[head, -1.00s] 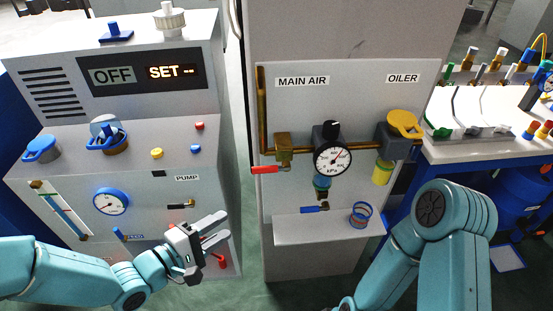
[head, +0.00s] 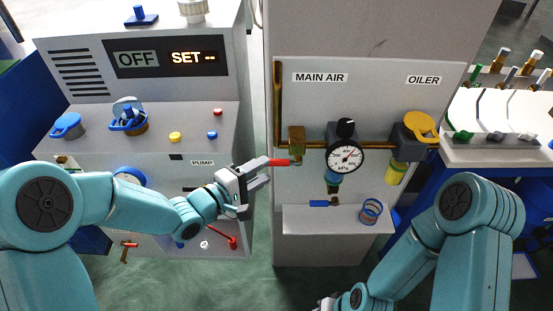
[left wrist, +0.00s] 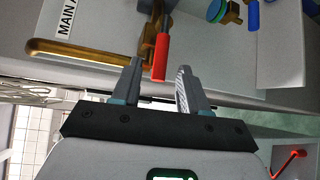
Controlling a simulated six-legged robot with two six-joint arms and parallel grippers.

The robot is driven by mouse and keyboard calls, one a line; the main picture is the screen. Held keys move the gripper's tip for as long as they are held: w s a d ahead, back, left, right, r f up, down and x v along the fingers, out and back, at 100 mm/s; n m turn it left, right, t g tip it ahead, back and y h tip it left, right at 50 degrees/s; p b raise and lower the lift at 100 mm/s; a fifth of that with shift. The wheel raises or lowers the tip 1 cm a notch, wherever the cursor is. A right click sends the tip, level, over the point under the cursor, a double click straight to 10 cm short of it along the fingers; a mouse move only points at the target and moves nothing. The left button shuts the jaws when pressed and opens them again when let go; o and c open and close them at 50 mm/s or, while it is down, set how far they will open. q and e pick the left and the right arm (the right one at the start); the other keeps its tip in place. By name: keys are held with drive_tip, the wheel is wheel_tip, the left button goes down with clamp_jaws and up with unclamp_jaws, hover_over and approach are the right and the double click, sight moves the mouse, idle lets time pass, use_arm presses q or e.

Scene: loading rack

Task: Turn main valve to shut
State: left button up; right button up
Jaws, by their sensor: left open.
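The main valve has a brass body (head: 297,140) below the MAIN AIR label on the grey panel. Its red lever (head: 280,162) lies level, pointing left, along the line of the brass pipe. My left gripper (head: 266,170) is open at the lever's free end. In the left wrist view, the red lever (left wrist: 161,57) reaches between the tips of my open left gripper (left wrist: 159,68), nearer the left finger; whether it touches cannot be told. My right gripper (head: 325,304) is barely in view at the bottom edge, and its jaws are unclear.
A pressure gauge (head: 346,157) and a yellow-topped oiler (head: 420,126) sit right of the valve. A blue lever (head: 321,203) is below the gauge, above a shelf (head: 300,220) holding blue rings (head: 372,210). The pump console (head: 150,158) stands to the left.

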sight(273, 165)
use_arm(q)
drive_tip(key=x, duration=0.5)
drive_tip(key=shift+w+a+p, duration=0.1)
drive_tip(key=shift+a+p, duration=0.1)
drive_tip(key=shift+p, duration=0.2)
drive_tip(key=shift+w+d, duration=0.15)
drive_tip(key=shift+d, duration=0.25)
drive_tip(key=shift+f, duration=0.1)
drive_tip(key=shift+w, duration=0.15)
clamp_jaws()
